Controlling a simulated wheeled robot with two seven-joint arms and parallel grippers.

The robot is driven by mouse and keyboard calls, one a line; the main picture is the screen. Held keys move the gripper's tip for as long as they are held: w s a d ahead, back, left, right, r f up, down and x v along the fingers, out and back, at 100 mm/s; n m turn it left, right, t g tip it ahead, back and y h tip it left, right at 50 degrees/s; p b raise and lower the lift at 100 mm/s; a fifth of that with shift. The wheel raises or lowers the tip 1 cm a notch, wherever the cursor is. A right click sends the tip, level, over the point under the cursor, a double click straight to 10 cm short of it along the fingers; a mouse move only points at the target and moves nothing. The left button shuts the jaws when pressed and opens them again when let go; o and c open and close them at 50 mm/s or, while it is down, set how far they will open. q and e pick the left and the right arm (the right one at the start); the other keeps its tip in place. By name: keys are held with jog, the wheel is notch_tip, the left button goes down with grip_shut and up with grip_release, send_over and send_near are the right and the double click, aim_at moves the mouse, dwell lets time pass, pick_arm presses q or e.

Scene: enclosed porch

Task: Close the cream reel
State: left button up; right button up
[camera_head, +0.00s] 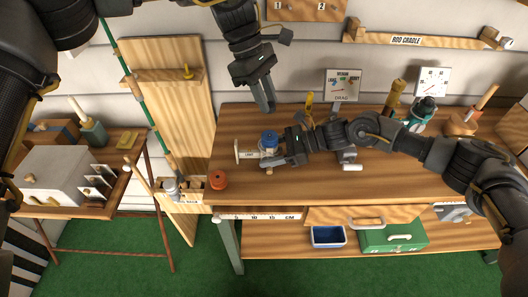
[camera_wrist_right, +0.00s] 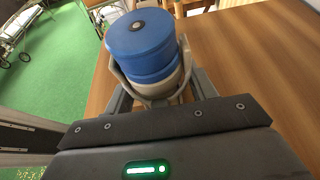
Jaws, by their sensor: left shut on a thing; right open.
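The cream reel (camera_head: 267,151) stands on the workbench and carries a blue spool (camera_head: 269,137). In the right wrist view the blue spool (camera_wrist_right: 139,45) sits on the cream body (camera_wrist_right: 158,88), with a grey bracket at its sides. My right gripper (camera_head: 279,160) is open, with its fingers around the reel's lower part; contact is unclear. My left gripper (camera_head: 266,104) is in the air above and behind the reel, pointing down, its fingers close together. What it holds cannot be made out.
A green rod (camera_head: 143,100) leans at the left. The drag gauge (camera_head: 342,85) stands behind. The front right of the bench (camera_head: 400,185) is clear.

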jog(key=shift+c, duration=0.5)
grip_shut()
pick_arm(q)
jog(key=shift+a+f, duration=0.2)
jog(key=shift+f, duration=2.1)
pick_arm(e)
jog(key=shift+w, duration=0.1)
pick_arm(q)
jog(key=shift+d, duration=0.1)
pick_arm(e)
jog(key=shift+r, duration=0.1)
pick_arm(q)
jog(key=shift+f, duration=0.85)
jog(key=shift+f, duration=0.6)
